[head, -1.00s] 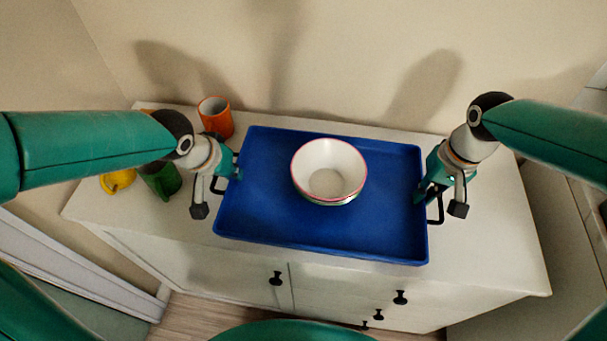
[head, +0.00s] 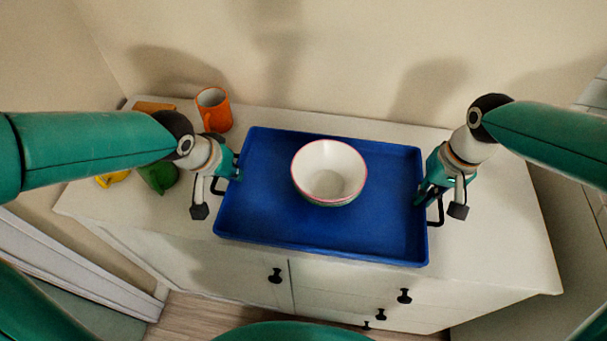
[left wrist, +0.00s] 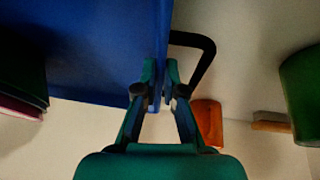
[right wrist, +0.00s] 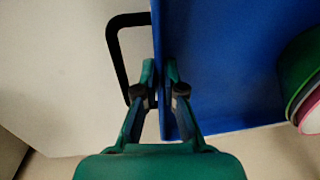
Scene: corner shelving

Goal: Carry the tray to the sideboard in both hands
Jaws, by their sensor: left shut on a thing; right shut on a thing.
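The blue tray (head: 265,222) is over the white sideboard (head: 490,240); I cannot tell whether it touches the top. A white bowl (head: 328,172) with a pink rim sits on it near the middle. My left gripper (head: 234,172) is shut on the tray's left wall, beside a black handle. The left wrist view shows its fingers (left wrist: 160,90) pinching the wall. My right gripper (head: 422,192) is shut on the tray's right wall. The right wrist view shows those fingers (right wrist: 160,85) on the wall, with the black handle (right wrist: 118,60) beside them.
An orange mug (head: 213,110), a green object (head: 158,176), a yellow object (head: 112,179) and a flat orange-brown item (head: 155,106) are on the sideboard's left part, close to my left arm. The wall is behind. The sideboard's right part is clear.

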